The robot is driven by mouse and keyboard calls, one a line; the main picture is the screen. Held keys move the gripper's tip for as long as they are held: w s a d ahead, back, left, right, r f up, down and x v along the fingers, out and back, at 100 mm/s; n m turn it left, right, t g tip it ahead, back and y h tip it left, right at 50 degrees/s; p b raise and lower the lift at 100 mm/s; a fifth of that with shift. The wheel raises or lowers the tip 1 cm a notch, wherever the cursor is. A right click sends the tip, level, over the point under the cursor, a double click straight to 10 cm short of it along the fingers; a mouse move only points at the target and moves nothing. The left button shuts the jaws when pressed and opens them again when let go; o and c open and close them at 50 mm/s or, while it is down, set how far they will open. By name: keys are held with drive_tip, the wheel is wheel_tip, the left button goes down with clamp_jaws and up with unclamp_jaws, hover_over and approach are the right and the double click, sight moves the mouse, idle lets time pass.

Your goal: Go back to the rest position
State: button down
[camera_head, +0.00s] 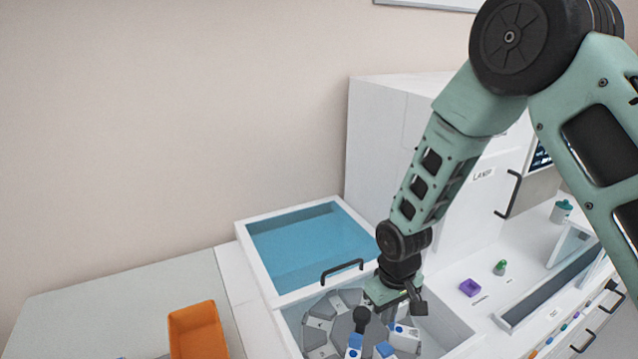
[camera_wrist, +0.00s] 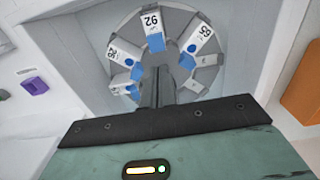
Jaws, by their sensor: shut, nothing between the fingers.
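My gripper (camera_head: 391,312) points down over the round grey rotor (camera_head: 322,325) inside a white open-topped machine. In the wrist view its fingers (camera_wrist: 157,88) are together in front of the rotor's middle, with nothing between them. The rotor (camera_wrist: 140,25) carries several white blocks with blue parts, among them one marked 92 (camera_wrist: 151,24) and one marked 65 (camera_wrist: 198,42). Whether the fingers touch the rotor I cannot tell. In the head view my gripper and wrist hide part of the rotor's right side.
The machine's blue-windowed lid (camera_head: 312,243) stands open behind the rotor. An orange bin (camera_head: 197,332) is at left. A tall white cabinet (camera_head: 376,130) stands behind my arm. A purple block (camera_head: 469,287) and a small green-topped item (camera_head: 500,267) sit on the right counter.

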drive_tip(key=s+a+r+n+b, duration=0.1)
drive_tip(key=s+r+b, duration=0.4)
drive_tip(key=s, duration=0.6)
drive_tip(key=s+a+r+n+b, duration=0.2)
drive_tip(key=s+r+b, duration=0.3)
drive_tip(key=s, duration=0.7)
drive_tip(key=shift+a+r+y, duration=0.15)
drive_tip(key=shift+a+y, duration=0.15)
drive_tip(key=shift+a, duration=0.25)
